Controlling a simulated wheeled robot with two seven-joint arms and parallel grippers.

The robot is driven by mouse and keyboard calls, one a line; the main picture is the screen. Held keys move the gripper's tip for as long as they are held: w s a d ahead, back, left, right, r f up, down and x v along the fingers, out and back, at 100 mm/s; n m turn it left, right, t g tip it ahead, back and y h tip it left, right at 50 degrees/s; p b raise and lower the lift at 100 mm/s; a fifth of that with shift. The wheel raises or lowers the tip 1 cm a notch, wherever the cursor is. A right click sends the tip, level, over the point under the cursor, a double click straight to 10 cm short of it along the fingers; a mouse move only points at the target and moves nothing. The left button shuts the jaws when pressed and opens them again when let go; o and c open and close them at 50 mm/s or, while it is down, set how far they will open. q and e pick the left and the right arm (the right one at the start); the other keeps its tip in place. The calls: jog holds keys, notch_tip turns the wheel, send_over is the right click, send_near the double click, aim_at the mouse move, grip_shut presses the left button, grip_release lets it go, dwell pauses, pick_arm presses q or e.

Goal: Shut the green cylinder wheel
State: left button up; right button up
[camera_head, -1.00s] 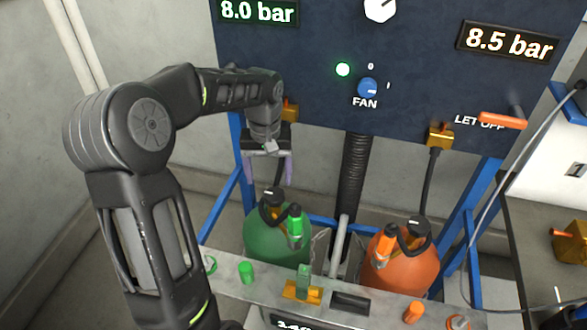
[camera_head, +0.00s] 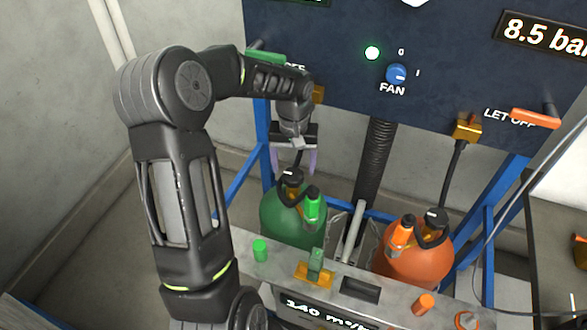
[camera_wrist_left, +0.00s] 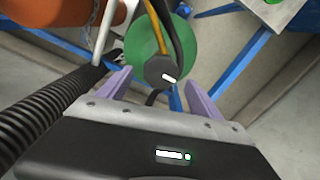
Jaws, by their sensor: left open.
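The green cylinder (camera_head: 290,222) stands behind the metal bench, with a green-capped fitting (camera_head: 312,205) in front. Its wheel (camera_head: 291,176) is a black knob with a white mark on top. My left gripper (camera_head: 295,168) is open, pointing down, its purple fingers close above the wheel in the head view. In the left wrist view the wheel (camera_wrist_left: 160,70) lies between and just beyond the fingertips (camera_wrist_left: 157,84), over the green cylinder (camera_wrist_left: 158,42). I cannot tell whether a finger touches it. My right gripper is not in view.
An orange cylinder (camera_head: 415,268) stands to the right. A black corrugated hose (camera_head: 373,175) runs down between the cylinders. The dark panel (camera_head: 350,95) is behind, on a blue frame (camera_head: 478,220). The bench (camera_head: 385,300) with small fittings is in front.

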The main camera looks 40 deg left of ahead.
aim_at(293, 177)
pick_arm(q)
jog(key=shift+f, duration=1.25)
jog(key=c, duration=1.4)
